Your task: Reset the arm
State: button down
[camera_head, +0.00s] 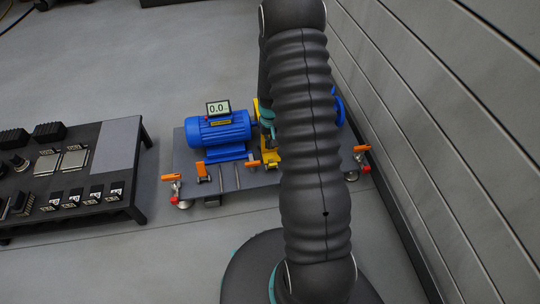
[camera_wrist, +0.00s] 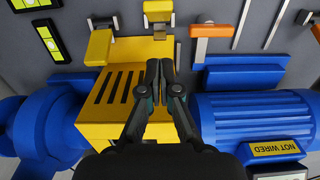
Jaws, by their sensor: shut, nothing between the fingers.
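My arm, covered in a dark ribbed sleeve, rises through the middle of the head view and hides part of the skid behind it. My gripper (camera_wrist: 160,78) shows in the wrist view with its two dark fingers together and nothing between them. The fingertips are over the yellow slotted guard (camera_wrist: 116,92), close to the blue motor (camera_wrist: 255,112) on the right. I cannot tell whether they touch the guard. In the head view, the gripper is mostly hidden behind the arm, with a teal and dark part (camera_head: 267,118) showing beside the yellow guard.
The skid (camera_head: 230,183) carries the blue motor (camera_head: 218,130), a small display (camera_head: 218,107) reading 0.0 and orange-handled clamps (camera_head: 172,178). A black bench (camera_head: 118,145) with several parts stands at left. A grey panelled wall (camera_head: 440,100) rises close on the right.

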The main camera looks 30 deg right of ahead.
jog(key=shift+r, duration=0.3)
jog(key=shift+g, duration=0.7)
jog(key=s, duration=0.1)
jog(key=s+a, duration=0.1)
jog(key=s, duration=0.2)
jog(key=shift+a+f, duration=0.15)
jog(key=shift+f, duration=0.1)
jog(key=s+a+r+n+t+p, duration=0.1)
jog(key=s+a+r, duration=0.3)
jog(key=r, duration=0.9)
jog(key=s+a+r+n+t, duration=0.1)
jog(key=s+a+r+t, duration=0.2)
jog(key=s+r, duration=0.7)
jog(key=s+a+r+n+t+p, duration=0.1)
jog(key=s+a+r+t, duration=0.2)
jog(key=r, duration=1.4)
jog(key=shift+s+a+r+p, duration=0.35)
jog(key=shift+s+a, duration=1.65)
jog(key=shift+a, duration=0.25)
